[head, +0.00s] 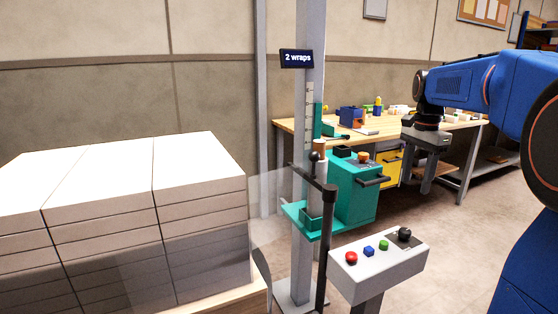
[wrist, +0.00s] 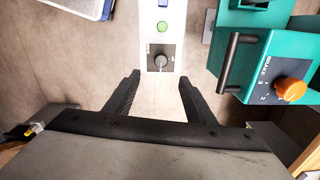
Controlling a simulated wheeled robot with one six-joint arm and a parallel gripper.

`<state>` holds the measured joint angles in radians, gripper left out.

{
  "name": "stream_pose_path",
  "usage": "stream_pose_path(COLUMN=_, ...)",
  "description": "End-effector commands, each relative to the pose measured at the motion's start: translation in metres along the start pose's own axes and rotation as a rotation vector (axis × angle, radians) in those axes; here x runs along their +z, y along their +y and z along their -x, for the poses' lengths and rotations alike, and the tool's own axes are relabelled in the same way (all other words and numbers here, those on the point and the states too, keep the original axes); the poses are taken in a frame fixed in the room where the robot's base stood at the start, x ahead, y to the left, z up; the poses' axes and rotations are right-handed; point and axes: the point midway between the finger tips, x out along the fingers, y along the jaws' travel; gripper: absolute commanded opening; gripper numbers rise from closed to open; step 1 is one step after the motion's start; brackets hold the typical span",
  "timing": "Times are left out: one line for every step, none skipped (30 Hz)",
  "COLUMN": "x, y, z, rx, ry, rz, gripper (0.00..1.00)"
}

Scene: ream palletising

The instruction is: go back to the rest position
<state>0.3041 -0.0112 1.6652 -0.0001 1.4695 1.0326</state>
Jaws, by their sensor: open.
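My blue arm reaches in from the right of the head view, with my gripper (head: 428,172) hanging at its end in front of the workbench. In the wrist view my gripper (wrist: 160,80) has its two dark fingers well apart. Nothing is between them but floor and the near end of the control box (wrist: 160,35), which lies below. My gripper is empty and touches nothing that I can see.
A pallet stack of white reams (head: 120,215) stands left, with translucent film towards the wrapper post (head: 307,150). The teal brake unit (head: 352,190) and the button pedestal (head: 378,262) stand mid-view. A workbench (head: 455,127) is behind. Floor shows right of the pedestal.

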Motion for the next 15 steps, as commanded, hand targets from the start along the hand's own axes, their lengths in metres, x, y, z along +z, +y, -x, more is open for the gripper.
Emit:
stream_pose_path(x=0.011, y=0.008, z=0.001, rx=-0.011, ry=0.006, rz=0.037, gripper=0.5)
stream_pose_path(x=0.018, y=0.013, z=0.001, rx=-0.018, ry=0.011, rz=0.065, gripper=0.5)
stream_pose_path(x=0.027, y=0.019, z=-0.001, rx=-0.028, ry=0.018, rz=0.106, gripper=0.5)
stream_pose_path(x=0.035, y=0.025, z=-0.002, rx=-0.036, ry=0.023, rz=0.139, gripper=0.5)
stream_pose_path(x=0.042, y=0.031, z=-0.003, rx=-0.045, ry=0.029, rz=0.173, gripper=0.5)
stream_pose_path(x=0.052, y=0.039, z=-0.005, rx=-0.055, ry=0.037, rz=0.218, gripper=0.5)
stream_pose_path(x=0.059, y=0.045, z=-0.007, rx=-0.064, ry=0.043, rz=0.251, gripper=0.5)
stream_pose_path(x=0.067, y=0.051, z=-0.009, rx=-0.071, ry=0.049, rz=0.286, gripper=0.5)
stream_pose_path(x=0.076, y=0.059, z=-0.012, rx=-0.082, ry=0.058, rz=0.331, gripper=0.5)
stream_pose_path(x=0.082, y=0.065, z=-0.014, rx=-0.09, ry=0.065, rz=0.364, gripper=0.5)
stream_pose_path(x=0.089, y=0.071, z=-0.017, rx=-0.097, ry=0.071, rz=0.399, gripper=0.5)
stream_pose_path(x=0.098, y=0.079, z=-0.021, rx=-0.107, ry=0.081, rz=0.444, gripper=0.5)
stream_pose_path(x=0.104, y=0.086, z=-0.024, rx=-0.114, ry=0.088, rz=0.477, gripper=0.5)
stream_pose_path(x=0.11, y=0.092, z=-0.027, rx=-0.122, ry=0.096, rz=0.51, gripper=0.5)
stream_pose_path(x=0.119, y=0.101, z=-0.032, rx=-0.131, ry=0.105, rz=0.556, gripper=0.5)
